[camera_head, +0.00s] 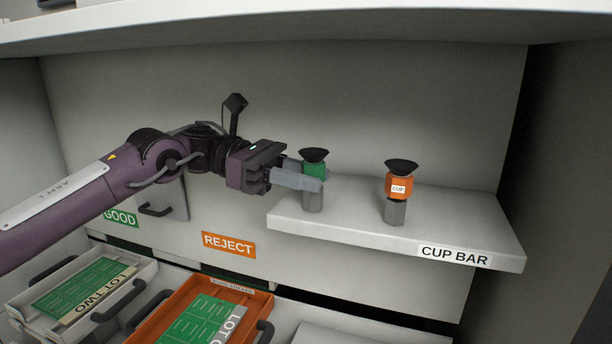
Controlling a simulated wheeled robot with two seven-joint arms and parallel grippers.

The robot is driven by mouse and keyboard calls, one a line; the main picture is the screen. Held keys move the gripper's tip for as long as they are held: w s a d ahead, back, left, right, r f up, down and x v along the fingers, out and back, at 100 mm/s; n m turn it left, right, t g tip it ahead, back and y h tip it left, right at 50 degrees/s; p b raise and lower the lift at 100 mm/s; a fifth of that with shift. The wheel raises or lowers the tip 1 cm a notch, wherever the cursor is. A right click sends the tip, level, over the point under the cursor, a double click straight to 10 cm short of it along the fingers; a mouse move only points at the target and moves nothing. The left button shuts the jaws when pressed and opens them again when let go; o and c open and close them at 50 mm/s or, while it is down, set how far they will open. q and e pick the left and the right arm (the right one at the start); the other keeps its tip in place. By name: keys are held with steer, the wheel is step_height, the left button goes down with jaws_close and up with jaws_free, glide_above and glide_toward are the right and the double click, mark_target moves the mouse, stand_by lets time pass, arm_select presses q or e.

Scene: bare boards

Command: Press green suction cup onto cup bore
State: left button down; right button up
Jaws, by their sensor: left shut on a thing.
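The green suction cup (314,168) has a black flared top and stands upright at the left part of the white shelf labelled CUP BAR (470,235). My left gripper (312,178) reaches in from the left and is shut on the green suction cup. A grey post (313,202) shows directly below the green cup; the fingers partly cover the area where they meet, so I cannot tell how fully the cup is seated. No separate cup bore can be made out. My right gripper is not in view.
An orange suction cup (399,184) stands on a grey post (395,212) to the right on the shelf. Below left are a white tray (22,306) with a LOT TWO board and an orange tray (262,300) with another board. An overhanging ledge (300,22) runs above.

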arm_select(q)
steer(key=shift+f, duration=0.2)
steer(key=c, duration=1)
jaws_free()
steer(key=b+v, duration=0.2)
steer(key=v, duration=0.6)
steer(key=shift+s, duration=0.1)
